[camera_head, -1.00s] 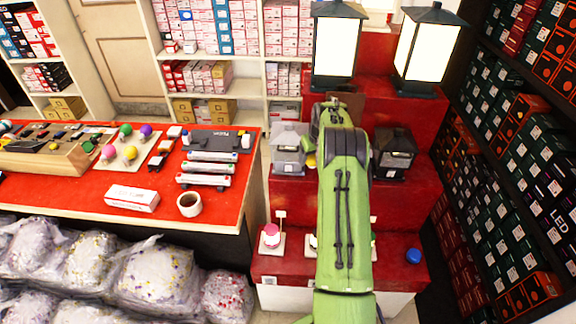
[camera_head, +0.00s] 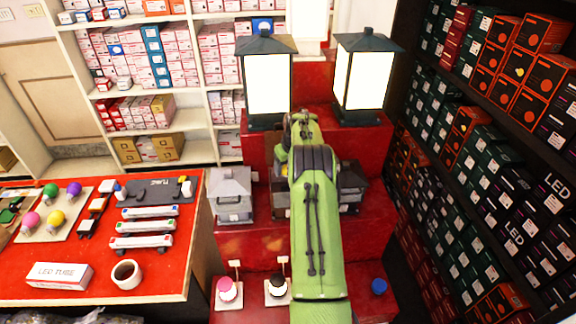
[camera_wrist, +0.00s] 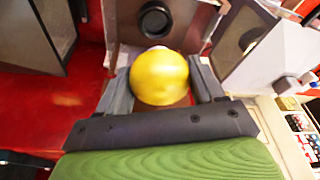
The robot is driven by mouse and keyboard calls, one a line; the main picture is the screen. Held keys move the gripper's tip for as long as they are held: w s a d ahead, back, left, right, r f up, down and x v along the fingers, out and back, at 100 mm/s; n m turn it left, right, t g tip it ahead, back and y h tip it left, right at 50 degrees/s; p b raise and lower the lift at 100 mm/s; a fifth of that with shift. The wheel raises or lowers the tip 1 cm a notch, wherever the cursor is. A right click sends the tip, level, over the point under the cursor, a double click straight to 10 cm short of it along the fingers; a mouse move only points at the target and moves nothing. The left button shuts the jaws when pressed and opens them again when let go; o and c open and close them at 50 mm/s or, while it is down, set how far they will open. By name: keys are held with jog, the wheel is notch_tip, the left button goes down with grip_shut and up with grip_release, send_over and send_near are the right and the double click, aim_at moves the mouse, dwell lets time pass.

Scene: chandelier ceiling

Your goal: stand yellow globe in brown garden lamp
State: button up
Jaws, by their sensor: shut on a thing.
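The yellow globe (camera_wrist: 160,78) is held between the two fingers of my gripper (camera_wrist: 160,86) in the wrist view. Just beyond it is the open brown garden lamp (camera_wrist: 126,22), with a dark round socket (camera_wrist: 155,20) inside. The globe looks in front of the socket, its far end close to it; whether they touch cannot be told. In the head view my arm covers most of the brown lamp, and only a brownish edge (camera_head: 279,205) shows at its left. A bit of yellow (camera_head: 283,170) shows beside my wrist.
A grey lamp (camera_head: 231,203) stands left of my arm and a dark lamp (camera_head: 351,190) right. Two tall lit lamps (camera_head: 268,85) (camera_head: 366,80) stand on the step above. Small bulb stands (camera_head: 228,291) are below. Box shelves (camera_head: 500,190) line the right.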

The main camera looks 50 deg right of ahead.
jog(key=b+x, duration=0.1)
jog(key=x, duration=0.1)
jog(key=s+b+x, duration=0.1)
jog(key=x, duration=0.1)
jog(key=shift+w+f+b, duration=0.1)
jog(key=shift+f+b, duration=0.3)
jog(key=shift+f, duration=0.1)
jog(key=shift+f+b, duration=0.55)
jog(key=shift+f, duration=0.25)
jog(key=shift+f+b, duration=0.8)
jog(key=shift+f, duration=0.2)
dwell(0.6)
jog(key=o, duration=1.1)
jog(key=shift+a, duration=0.1)
jog(key=shift+r, duration=0.1)
jog(key=v, duration=1.5)
jog(key=shift+s+r, duration=0.25)
jog(key=shift+r, duration=0.1)
